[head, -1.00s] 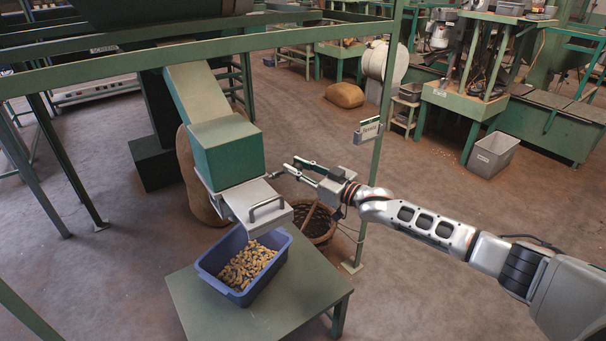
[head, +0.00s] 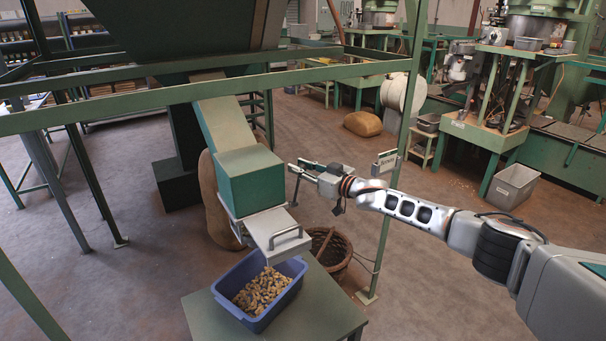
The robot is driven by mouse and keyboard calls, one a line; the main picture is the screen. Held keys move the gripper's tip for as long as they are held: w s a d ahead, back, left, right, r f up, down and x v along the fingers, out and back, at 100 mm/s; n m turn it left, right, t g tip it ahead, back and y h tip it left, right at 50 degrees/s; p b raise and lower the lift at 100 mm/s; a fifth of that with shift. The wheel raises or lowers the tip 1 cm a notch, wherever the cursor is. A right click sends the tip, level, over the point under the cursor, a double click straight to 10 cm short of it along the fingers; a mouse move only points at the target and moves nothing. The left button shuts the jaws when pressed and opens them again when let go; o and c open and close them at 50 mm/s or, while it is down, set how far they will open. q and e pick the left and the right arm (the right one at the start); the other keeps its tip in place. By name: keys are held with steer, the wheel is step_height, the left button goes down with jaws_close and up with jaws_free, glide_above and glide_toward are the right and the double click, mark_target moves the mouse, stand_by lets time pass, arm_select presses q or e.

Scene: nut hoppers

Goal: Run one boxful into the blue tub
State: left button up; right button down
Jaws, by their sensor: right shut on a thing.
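The blue tub (head: 284,306) sits on a green table under the chute outlet, with a layer of brown nuts (head: 262,289) in it. Above it a green box (head: 250,180) stands at the foot of a sloping chute (head: 223,122). A metal plate with a bar handle (head: 285,237) sticks out below the box and overhangs the tub's far edge. My right gripper (head: 302,171) is beside the box's right side, shut on what looks like a thin lever (head: 296,192); its exact shape is hard to make out. The box's inside is hidden. My left gripper is out of view.
A green frame post (head: 395,190) with a small sign (head: 386,162) stands behind my right arm. A wicker basket (head: 332,252) is on the floor behind the table. The green table (head: 322,305) has bare room right of the tub. A sack (head: 363,124) lies farther back.

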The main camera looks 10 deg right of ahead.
steer(key=shift+w+r, duration=0.1)
steer(key=shift+w, duration=0.3)
stand_by(0.3)
steer(key=c, duration=1.8)
jaws_free()
steer(key=shift+d, duration=0.1)
steer(key=shift+o, duration=0.2)
